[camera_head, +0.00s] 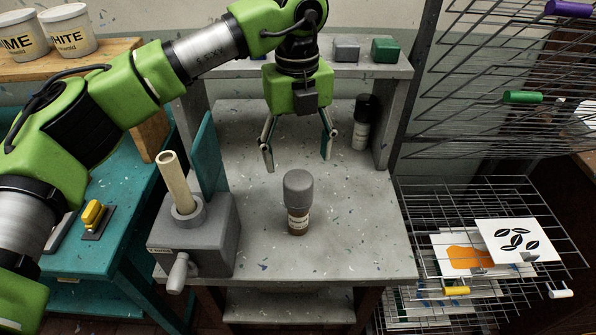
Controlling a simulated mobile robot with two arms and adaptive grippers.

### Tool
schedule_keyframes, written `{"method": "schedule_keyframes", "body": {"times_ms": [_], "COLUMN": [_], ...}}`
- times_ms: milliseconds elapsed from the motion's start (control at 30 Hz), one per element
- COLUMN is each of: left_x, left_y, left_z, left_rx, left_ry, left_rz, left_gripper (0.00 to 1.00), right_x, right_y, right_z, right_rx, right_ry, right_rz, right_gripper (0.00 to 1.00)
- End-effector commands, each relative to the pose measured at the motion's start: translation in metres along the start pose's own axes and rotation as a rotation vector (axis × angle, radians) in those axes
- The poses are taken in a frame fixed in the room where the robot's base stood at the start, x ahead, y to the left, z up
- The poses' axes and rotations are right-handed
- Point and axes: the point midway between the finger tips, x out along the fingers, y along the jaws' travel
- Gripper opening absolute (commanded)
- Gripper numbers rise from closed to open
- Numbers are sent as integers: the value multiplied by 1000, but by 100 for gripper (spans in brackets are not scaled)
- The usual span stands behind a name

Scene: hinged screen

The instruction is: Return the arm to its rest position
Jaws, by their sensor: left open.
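My left arm, green and silver, reaches in from the left across the top of the view. Its gripper (298,153) hangs over the back of the grey workbench (350,240) with its two fingers spread and nothing between them. A bottle with a grey cap and brown base (298,205) stands upright on the bench, in front of the gripper and apart from it. My right gripper does not show.
A grey clamp block (205,240) with a pale rod stands on the bench's left. A black-capped bottle (362,122) stands at the back right. A wire rack (500,220) holds printed sheets at the right. A teal table (110,235) stands left.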

Motion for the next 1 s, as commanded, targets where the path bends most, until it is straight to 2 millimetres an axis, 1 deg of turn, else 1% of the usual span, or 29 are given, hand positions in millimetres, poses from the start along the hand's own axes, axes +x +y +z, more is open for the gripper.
{"method": "schedule_keyframes", "body": {"times_ms": [33, 200, 567, 633, 733, 867, 1000], "left_x": [-8, -20, -22, -25, -38, -65, -83], "left_y": [0, 0, 0, 0, 0, 0, 0], "left_z": [0, 0, 0, 0, 0, 0, 0], "left_rx": [0, 1, 1, 1, 1, 1, 0], "left_ry": [-2, 0, 0, 0, 0, 0, 0], "left_rz": [0, 0, 1, 1, 0, 0, 1], "left_gripper": [67, 67, 67, 67, 67, 67, 67], "right_x": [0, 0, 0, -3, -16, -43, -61], "right_y": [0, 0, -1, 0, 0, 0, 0], "right_z": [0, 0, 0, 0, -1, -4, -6], "right_rx": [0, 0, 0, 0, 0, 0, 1], "right_ry": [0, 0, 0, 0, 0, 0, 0], "right_rz": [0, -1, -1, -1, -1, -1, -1], "right_gripper": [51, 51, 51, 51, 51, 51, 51]}}
